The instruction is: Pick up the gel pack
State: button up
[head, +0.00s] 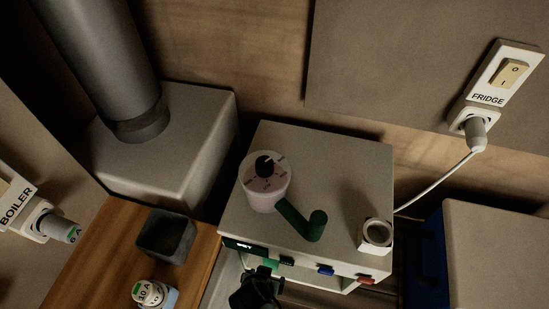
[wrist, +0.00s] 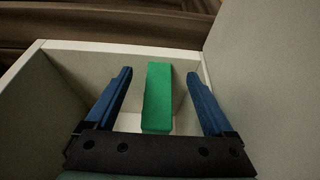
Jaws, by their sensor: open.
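A green block, which I take to be the gel pack (wrist: 158,97), stands in a pale open compartment (wrist: 60,80) in the wrist view. My gripper (wrist: 159,75) is open, with one blue finger on each side of the block. Gaps show between the block and both fingers. In the head view my dark gripper (head: 258,288) is at the bottom edge, in front of the grey box's panel. A small green patch shows beside it there, but I cannot tell whether it is the gel pack.
The grey box (head: 330,165) carries a round dial, a dark green handle and a white ring. Coloured buttons line its front. A wooden counter (head: 98,262) with a dark square cup (head: 165,234) lies left. A tall pale wall (wrist: 265,80) rises close on the right in the wrist view.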

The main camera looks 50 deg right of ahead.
aim_at(270, 264)
jog(key=d, duration=0.1)
jog(key=w+d, duration=0.1)
jog(key=d, duration=0.1)
jog(key=shift+w+d, duration=0.25)
jog(key=shift+d, duration=0.1)
jog(key=shift+d+f+b, duration=0.1)
jog(key=shift+f+b, duration=0.55)
jog(key=shift+f, duration=0.2)
jog(key=shift+w+d+f, duration=0.15)
jog(key=shift+d+f, duration=0.1)
jog(key=shift+f, duration=0.3)
jog(key=shift+c, duration=0.3)
jog(key=shift+r, duration=0.1)
grip_shut()
